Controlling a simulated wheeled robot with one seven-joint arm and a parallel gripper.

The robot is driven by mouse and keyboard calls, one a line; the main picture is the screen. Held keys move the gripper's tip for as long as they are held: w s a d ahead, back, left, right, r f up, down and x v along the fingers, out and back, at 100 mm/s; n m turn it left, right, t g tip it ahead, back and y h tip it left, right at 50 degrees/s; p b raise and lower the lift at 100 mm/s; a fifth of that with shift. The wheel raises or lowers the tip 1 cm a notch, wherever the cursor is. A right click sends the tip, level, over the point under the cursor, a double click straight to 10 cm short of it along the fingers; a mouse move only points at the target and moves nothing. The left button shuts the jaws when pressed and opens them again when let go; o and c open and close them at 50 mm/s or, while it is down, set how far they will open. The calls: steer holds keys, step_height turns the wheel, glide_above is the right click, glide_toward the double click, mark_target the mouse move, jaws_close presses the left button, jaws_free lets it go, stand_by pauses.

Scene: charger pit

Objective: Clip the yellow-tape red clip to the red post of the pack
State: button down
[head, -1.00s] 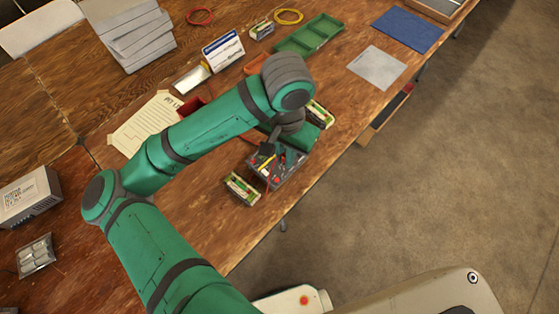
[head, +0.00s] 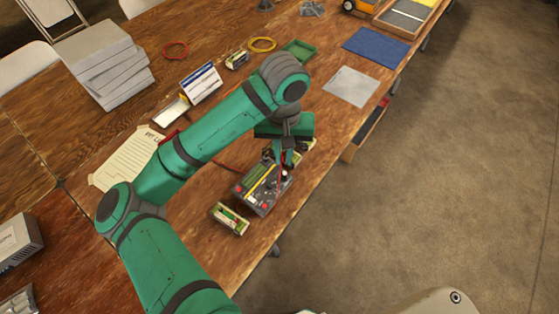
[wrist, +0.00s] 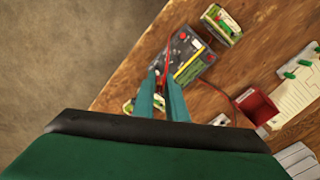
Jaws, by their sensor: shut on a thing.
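The pack (head: 250,201) is a dark box with a yellow strip and red spots on top; it also shows in the wrist view (wrist: 196,68). My gripper (head: 284,163) is over the pack's far right end in the head view. In the wrist view its two teal fingers (wrist: 164,92) point at the pack, close together. They are shut on a thin red thing (wrist: 167,60), which looks like the red clip. Its yellow tape cannot be made out, and the fingers hide much of it. I cannot tell whether it touches a post.
Small green-and-white packs stand on both sides of the pack, one nearer (head: 230,218). A red cable (wrist: 218,91) runs to a red box (wrist: 257,106). A paper sheet (head: 122,160) lies left. The table edge and open floor (head: 430,180) are right.

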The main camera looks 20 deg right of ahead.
steer(key=shift+w+d+n, duration=5.6)
steer(key=shift+w+d, duration=1.9)
steer(key=shift+d, duration=0.65)
step_height(320, 180, down, 6)
steer(key=shift+f, duration=0.25)
steer(key=shift+f, duration=0.15)
steer(key=shift+f, duration=1.05)
steer(key=shift+a+f, duration=0.1)
steer(key=shift+f, duration=0.3)
steer(key=shift+w+f, duration=0.1)
steer(key=shift+f, duration=0.95)
steer(key=shift+d+f, duration=0.2)
steer(key=shift+f, duration=0.25)
steer(key=shift+a+f, duration=0.1)
steer(key=shift+f, duration=0.25)
